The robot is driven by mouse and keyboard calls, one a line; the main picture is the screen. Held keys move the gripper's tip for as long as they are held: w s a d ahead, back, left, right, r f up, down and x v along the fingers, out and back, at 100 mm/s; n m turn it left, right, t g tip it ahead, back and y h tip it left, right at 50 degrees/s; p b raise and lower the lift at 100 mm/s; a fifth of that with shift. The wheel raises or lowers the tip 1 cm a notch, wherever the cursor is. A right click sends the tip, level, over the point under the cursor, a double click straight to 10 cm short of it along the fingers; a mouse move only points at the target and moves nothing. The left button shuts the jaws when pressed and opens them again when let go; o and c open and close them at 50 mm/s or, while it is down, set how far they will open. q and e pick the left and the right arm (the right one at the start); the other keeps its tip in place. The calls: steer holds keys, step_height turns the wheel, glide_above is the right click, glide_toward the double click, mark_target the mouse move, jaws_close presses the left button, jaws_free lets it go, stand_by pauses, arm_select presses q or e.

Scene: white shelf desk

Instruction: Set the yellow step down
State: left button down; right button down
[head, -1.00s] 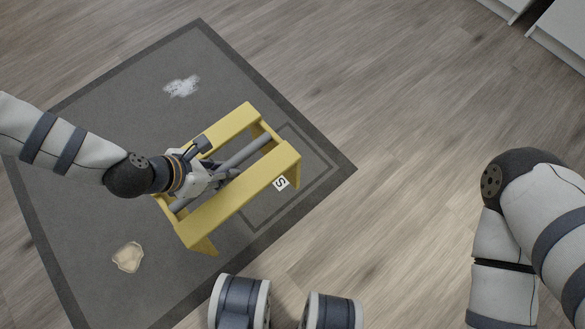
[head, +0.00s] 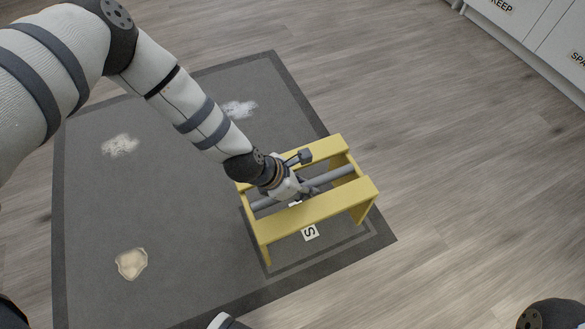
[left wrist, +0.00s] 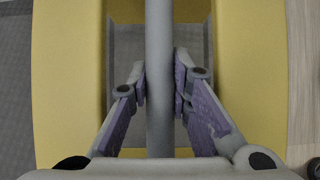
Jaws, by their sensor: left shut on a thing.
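The yellow step (head: 318,208) has two yellow planks with legs and a grey bar (head: 336,173) between them. My left gripper (head: 304,190) is shut on the middle of that bar. In the left wrist view its fingers (left wrist: 160,92) press on both sides of the bar (left wrist: 159,30), with yellow planks (left wrist: 250,80) to each side. The step is upright over the outlined rectangle marked with a white S label (head: 310,232) on the dark mat (head: 190,240). I cannot tell whether all its legs touch the mat. My right gripper is out of view.
Two white powdery patches (head: 120,145) (head: 239,109) and a beige patch (head: 131,263) lie on the mat. White cabinets (head: 530,30) with labels stand at the top right. The wood floor (head: 450,180) right of the mat is clear.

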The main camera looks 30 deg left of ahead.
arm_select(q)
steer(key=shift+w+d+f, duration=0.1)
steer(key=shift+w+f, duration=0.05)
steer(key=shift+w, duration=0.1)
steer(key=f, duration=0.1)
steer(key=f+b, duration=0.2)
steer(key=shift+w+d+f, duration=0.15)
steer(key=shift+w+f, duration=0.15)
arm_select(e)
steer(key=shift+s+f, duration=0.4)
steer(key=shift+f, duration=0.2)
arm_select(q)
steer(key=shift+f, duration=0.1)
steer(key=c, duration=1.5)
jaws_free()
steer(key=shift+s, duration=0.15)
